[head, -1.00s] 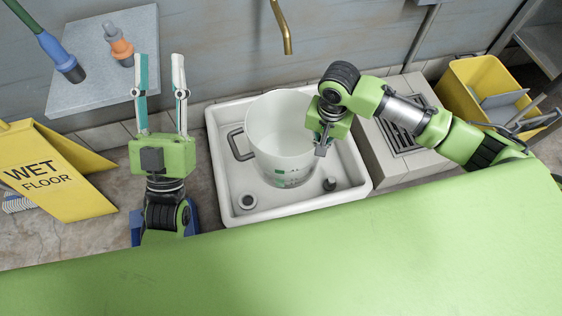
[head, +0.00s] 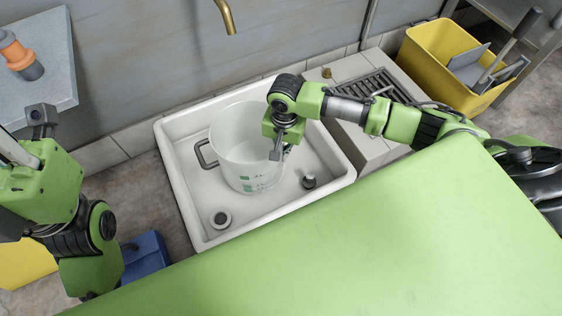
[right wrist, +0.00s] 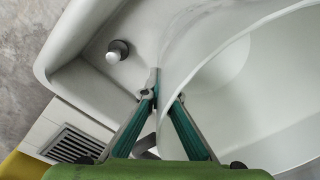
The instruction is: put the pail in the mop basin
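The white pail (head: 240,137) is upright inside the white mop basin (head: 178,165), towards its back. Its left grey handle (head: 203,154) is free. The pail's curved wall (right wrist: 265,85) fills the right of the right wrist view. My right gripper (head: 277,150) is at the pail's right side; in the right wrist view its two teal fingers (right wrist: 167,95) are drawn close together at the pail's rim, with a grey handle part between them. I cannot tell whether the pail's base touches the basin floor. My left gripper (head: 18,150) is at the left edge, fingers mostly cut off.
A brass spout (head: 226,15) hangs above the basin. A drain (head: 220,218) and a small knob (head: 309,181) sit on the basin floor beside the pail. A grated ledge (head: 375,90) and a yellow bucket (head: 430,58) stand to the right.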

